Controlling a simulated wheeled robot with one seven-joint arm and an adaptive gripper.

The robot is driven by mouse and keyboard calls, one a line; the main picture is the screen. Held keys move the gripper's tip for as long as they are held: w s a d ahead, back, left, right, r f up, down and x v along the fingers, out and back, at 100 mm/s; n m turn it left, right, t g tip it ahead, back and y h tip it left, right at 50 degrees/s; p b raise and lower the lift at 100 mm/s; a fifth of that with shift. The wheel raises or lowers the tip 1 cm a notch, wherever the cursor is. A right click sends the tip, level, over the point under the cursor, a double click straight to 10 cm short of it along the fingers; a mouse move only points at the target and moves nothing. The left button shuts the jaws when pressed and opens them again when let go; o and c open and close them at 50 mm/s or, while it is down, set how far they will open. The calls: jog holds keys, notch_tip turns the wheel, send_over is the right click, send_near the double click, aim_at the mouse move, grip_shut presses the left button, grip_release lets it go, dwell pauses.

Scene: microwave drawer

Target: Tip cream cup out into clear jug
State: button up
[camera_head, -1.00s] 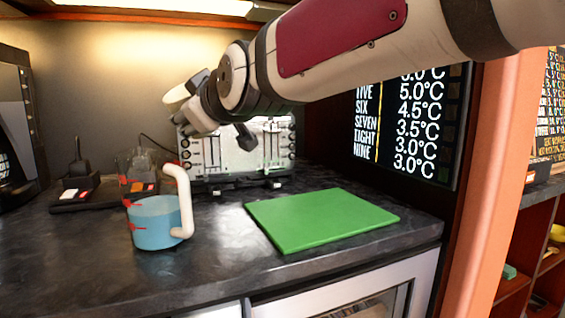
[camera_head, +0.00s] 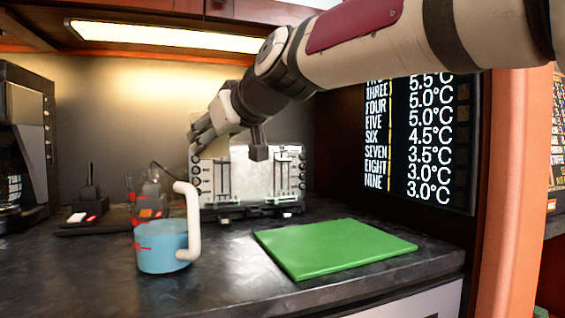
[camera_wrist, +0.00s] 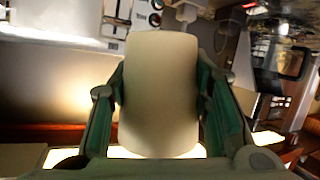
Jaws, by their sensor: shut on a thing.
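The clear jug (camera_head: 162,240) stands upright on the dark counter at the left in the head view. It has red marks, a white handle on its right side and blue contents or tint. My gripper (camera_wrist: 160,105) is shut on the cream cup (camera_wrist: 160,75), with a finger on each side of it in the wrist view. In the head view my gripper (camera_head: 208,130) is up above and right of the jug, apart from it. The cup is mostly hidden there by the gripper, and its opening and contents cannot be seen.
A green board (camera_head: 330,248) lies on the counter (camera_head: 225,285) to the right of the jug. A silver toaster-like appliance (camera_head: 265,172) stands behind, below my arm. A coffee machine (camera_head: 25,150) is at the far left. A dark tray with small items (camera_head: 85,222) sits behind the jug.

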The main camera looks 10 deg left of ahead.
jog(key=shift+r+p, duration=1.55)
jog(key=shift+r, duration=0.5)
jog(key=shift+d, duration=0.1)
